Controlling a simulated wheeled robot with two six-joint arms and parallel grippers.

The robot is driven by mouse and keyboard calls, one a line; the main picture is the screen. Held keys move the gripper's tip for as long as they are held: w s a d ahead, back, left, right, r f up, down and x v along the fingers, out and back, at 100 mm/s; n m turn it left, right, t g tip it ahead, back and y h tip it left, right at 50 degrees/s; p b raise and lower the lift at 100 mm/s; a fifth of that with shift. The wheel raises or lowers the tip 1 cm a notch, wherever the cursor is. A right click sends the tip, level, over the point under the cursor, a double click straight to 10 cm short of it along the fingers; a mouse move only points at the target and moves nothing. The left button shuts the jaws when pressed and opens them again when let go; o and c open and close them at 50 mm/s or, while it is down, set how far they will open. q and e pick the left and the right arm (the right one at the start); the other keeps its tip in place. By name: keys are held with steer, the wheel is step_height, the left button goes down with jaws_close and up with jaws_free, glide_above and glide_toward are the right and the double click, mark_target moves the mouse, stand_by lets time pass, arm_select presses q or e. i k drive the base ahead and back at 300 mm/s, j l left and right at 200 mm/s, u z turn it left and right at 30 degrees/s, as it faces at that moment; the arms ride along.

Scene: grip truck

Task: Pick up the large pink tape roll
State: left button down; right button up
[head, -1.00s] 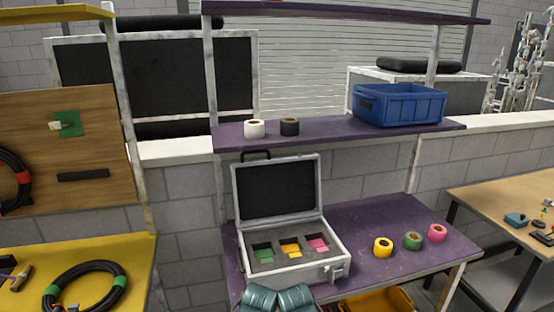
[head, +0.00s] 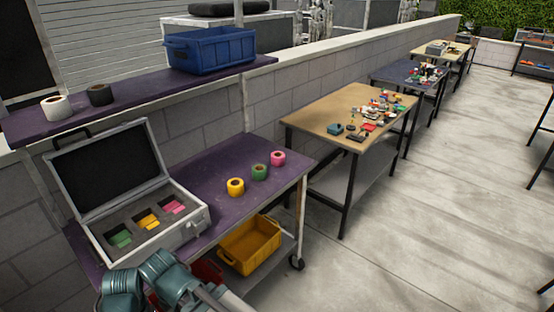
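A pink tape roll (head: 277,158) stands on the purple lower shelf (head: 215,165) of the cart, near its right end. A green tape roll (head: 259,172) and a yellow tape roll (head: 236,187) stand in a row to its left and nearer. An open silver case (head: 150,247) stands on the left of the same shelf. Its grey foam holds pink, yellow and green pieces in slots. Teal and grey parts of my arm show at the bottom edge, in front of the case. The fingers of both my grippers are out of view.
The upper purple shelf (head: 130,110) carries a white roll (head: 56,107), a black roll (head: 100,95) and a blue crate (head: 210,50). A yellow bin (head: 250,245) sits below. A wooden table (head: 310,112) with small parts stands to the right. Open floor (head: 440,220) lies right.

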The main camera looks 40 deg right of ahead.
mark_target(278, 158)
steer(key=z, duration=1.25)
steer(key=i+l, duration=0.2)
steer(key=i, duration=0.15)
steer(key=i+l, duration=0.15)
steer(key=i, duration=0.25)
steer(key=i+l, duration=0.2)
steer(key=i, duration=0.15)
